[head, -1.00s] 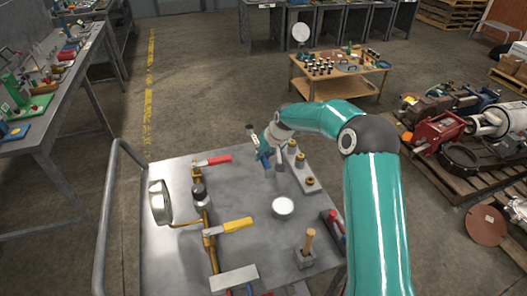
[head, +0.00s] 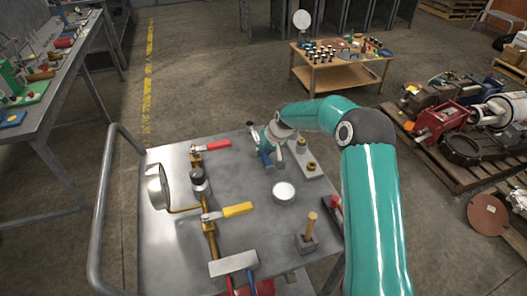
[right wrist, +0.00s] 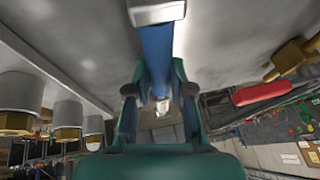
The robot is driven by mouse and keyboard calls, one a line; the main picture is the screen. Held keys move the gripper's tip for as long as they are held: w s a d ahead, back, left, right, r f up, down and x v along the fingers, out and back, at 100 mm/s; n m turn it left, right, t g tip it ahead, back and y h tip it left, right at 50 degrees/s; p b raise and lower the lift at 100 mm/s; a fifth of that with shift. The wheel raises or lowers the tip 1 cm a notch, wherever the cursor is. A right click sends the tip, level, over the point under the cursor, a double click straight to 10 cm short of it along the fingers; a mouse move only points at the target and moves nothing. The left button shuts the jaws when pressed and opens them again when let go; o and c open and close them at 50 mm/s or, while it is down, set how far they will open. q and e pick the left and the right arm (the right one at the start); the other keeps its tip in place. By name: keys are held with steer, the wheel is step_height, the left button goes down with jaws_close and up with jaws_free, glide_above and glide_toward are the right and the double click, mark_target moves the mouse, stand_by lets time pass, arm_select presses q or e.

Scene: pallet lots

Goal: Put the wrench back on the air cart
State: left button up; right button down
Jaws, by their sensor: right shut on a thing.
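My right gripper (head: 270,149) is over the far part of the metal cart top (head: 260,226). It is shut on a blue-handled tool, which looks like the wrench (head: 266,158). In the right wrist view the fingers (right wrist: 157,95) hold its blue handle (right wrist: 157,58), with a pale metal end at the top edge. I cannot tell whether the tool touches the cart. My left gripper is not in view.
A grey rail with brass-tipped fittings (head: 311,167) lies beside the right gripper. A round white-topped item (head: 284,192), yellow-handled valve (head: 237,209), red-handled valve (head: 216,145), gauge (head: 158,187) and wooden-handled tool (head: 311,226) stand on the cart. Bare metal separates several of them.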

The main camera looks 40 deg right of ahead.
steer(key=shift+f+b, duration=0.45)
steer(key=c, duration=0.9)
jaws_free()
steer(key=shift+c, duration=0.2)
steer(key=shift+f, duration=0.1)
steer(key=v, duration=1.2)
